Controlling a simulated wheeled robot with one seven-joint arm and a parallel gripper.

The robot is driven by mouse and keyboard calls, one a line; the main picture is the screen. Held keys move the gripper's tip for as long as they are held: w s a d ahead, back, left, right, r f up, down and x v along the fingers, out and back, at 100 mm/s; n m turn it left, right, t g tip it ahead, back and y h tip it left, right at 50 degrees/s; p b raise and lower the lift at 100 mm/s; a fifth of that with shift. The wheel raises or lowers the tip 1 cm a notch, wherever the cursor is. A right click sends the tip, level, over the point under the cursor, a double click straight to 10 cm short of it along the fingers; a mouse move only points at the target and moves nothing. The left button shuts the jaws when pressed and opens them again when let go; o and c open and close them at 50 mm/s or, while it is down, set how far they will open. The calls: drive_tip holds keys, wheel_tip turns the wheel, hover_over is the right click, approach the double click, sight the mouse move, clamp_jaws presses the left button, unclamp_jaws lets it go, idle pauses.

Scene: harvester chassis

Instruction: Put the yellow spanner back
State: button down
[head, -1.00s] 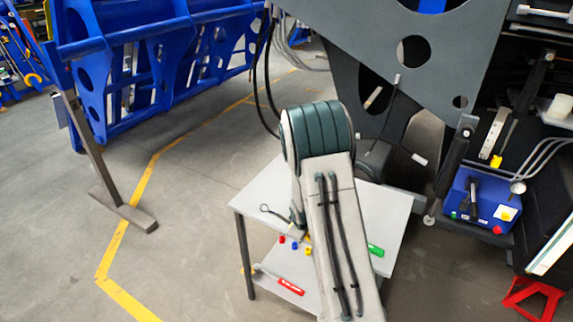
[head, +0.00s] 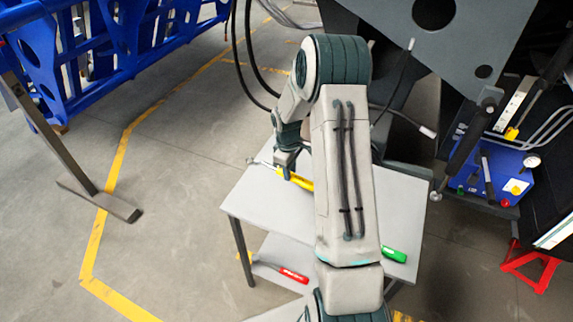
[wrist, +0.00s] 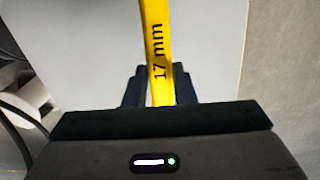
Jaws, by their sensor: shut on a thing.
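The yellow spanner (head: 301,182) shows in the head view at the left part of the white table (head: 248,197), beside my arm. Its grey ring end points left. In the wrist view the spanner (wrist: 156,45) runs upward out of the picture, marked "17 mm", with the pale tabletop behind it. My gripper (wrist: 158,88) is shut on the handle, one dark finger on each side. In the head view my gripper (head: 286,170) is small and partly hidden by the wrist. I cannot tell whether the spanner touches the tabletop. My arm hides part of the table.
A green-handled tool (head: 394,253) lies at the table's right front. A red screwdriver (head: 293,275) lies on the lower shelf. A dark chassis plate (head: 440,45) hangs beyond the table, with a black cable (head: 236,60) nearby. A blue box (head: 508,172) stands right.

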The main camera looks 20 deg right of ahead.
drive_tip(key=shift+w+f, duration=0.2)
drive_tip(key=shift+w, duration=0.15)
drive_tip(key=shift+s+f+b, duration=0.2)
drive_tip(key=shift+b, duration=0.15)
wheel_tip(320, 180, down, 7)
drive_tip(key=b, duration=0.5)
drive_tip(key=shift+w+f+b, duration=0.1)
drive_tip(key=shift+f+b, duration=0.1)
drive_tip(key=shift+b, duration=0.15)
drive_tip(key=c, duration=1.1)
unclamp_jaws()
drive_tip(key=shift+r, duration=0.1)
